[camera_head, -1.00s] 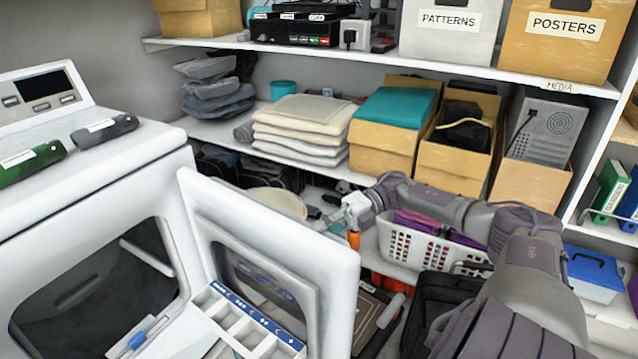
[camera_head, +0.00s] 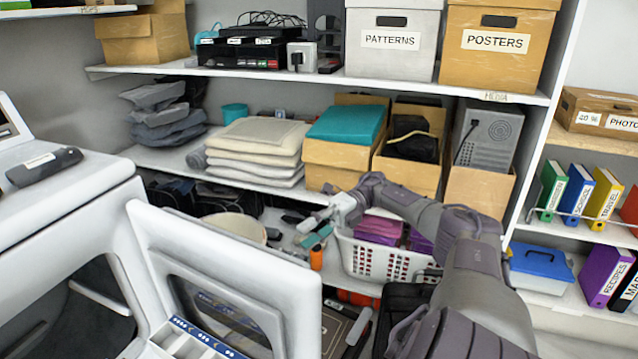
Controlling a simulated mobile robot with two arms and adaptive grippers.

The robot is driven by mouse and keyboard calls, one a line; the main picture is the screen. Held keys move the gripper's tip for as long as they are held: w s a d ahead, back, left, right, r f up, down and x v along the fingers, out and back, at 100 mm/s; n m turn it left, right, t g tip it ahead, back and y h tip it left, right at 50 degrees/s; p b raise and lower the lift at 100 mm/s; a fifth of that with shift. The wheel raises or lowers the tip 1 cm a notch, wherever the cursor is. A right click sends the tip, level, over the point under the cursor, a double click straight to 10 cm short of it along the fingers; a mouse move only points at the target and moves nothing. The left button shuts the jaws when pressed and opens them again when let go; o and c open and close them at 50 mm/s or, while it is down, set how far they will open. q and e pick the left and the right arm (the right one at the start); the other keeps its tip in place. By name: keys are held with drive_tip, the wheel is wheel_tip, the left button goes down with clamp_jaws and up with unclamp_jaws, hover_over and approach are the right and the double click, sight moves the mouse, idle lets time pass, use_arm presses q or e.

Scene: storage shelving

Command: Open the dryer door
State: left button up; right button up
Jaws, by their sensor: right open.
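The white dryer (camera_head: 75,205) stands at the left. Its door (camera_head: 235,262) is swung out from the dark drum opening (camera_head: 75,310), and a clear gap shows between door and body. My right arm comes in from the lower right, and its gripper (camera_head: 318,222) is beyond the door's top right edge, in front of the lower shelf. The gripper is small in view and appears open and empty, apart from the door. My left gripper is not in view.
A white basket (camera_head: 375,261) with purple items stands close to my right gripper. A compartment tray (camera_head: 180,342) sits near the door's inner side. Shelves with folded towels (camera_head: 258,150) and boxes (camera_head: 395,40) fill the back wall.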

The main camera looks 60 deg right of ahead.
drive_tip(key=shift+v, duration=1.65)
